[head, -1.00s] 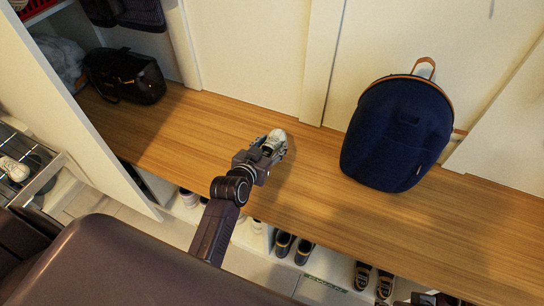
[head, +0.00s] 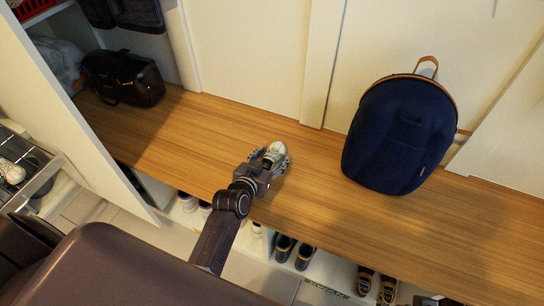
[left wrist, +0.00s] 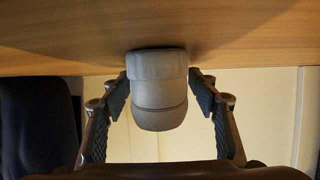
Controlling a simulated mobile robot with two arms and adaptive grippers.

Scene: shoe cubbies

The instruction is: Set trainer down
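The trainer (head: 275,149), pale grey and white, rests on the wooden bench top (head: 215,137), near the middle of the head view. My left gripper (head: 270,158) is around its near end, one finger on each side. In the left wrist view the trainer (left wrist: 158,97) shows end-on between the two fingers, touching the wood, which lies at the top of that picture. The fingers (left wrist: 160,92) are spread, with narrow gaps between them and the trainer. My right gripper is not seen.
A navy backpack (head: 401,135) stands on the bench to the right. A black bag (head: 122,78) sits at the far left. Pairs of shoes (head: 293,252) stand in the cubbies below the front edge. Bench on both sides of the trainer is clear.

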